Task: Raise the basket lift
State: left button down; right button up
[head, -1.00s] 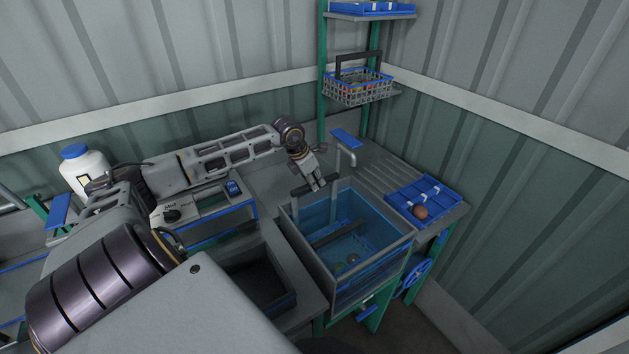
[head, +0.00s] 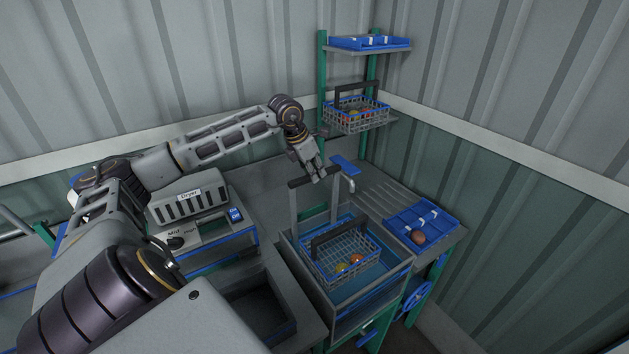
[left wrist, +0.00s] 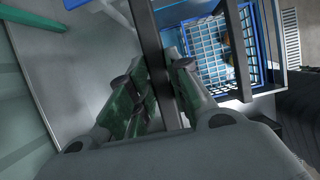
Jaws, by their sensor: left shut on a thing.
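The basket lift's dark crossbar handle (head: 299,184) sits on top of upright posts at the back of the blue-edged wash tank (head: 385,288). My left gripper (head: 317,176) is shut on the handle; in the left wrist view its fingers (left wrist: 165,95) close around the dark bar (left wrist: 150,45). A grey wire basket with a blue rim (head: 372,267) hangs level in the tank's mouth, its upper part above the tank rim, with orange and red tomatoes (head: 354,259) inside. The basket also shows in the left wrist view (left wrist: 201,66). My right gripper is out of view.
A tap with a blue lever (head: 345,165) stands close behind my left gripper. A blue divided tray (head: 405,219) with a red-brown tomato lies right on the drainboard. A shelf rack with another basket (head: 356,118) stands behind. A dryer (head: 188,200) is at left.

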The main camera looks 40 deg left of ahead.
pick_arm(q)
jog(key=shift+w+a+r+p, duration=0.1)
jog(key=shift+r+p, duration=0.25)
jog(key=shift+r, duration=0.85)
jog(key=shift+a+r+p, duration=0.1)
jog(key=shift+r+p, duration=0.25)
jog(key=shift+r, duration=0.8)
jog(key=c, duration=1.3)
grip_release()
jog(key=shift+d, duration=0.1)
jog(key=shift+f, duration=0.15)
jog(key=shift+v, duration=6.1)
jog(key=shift+f, duration=0.15)
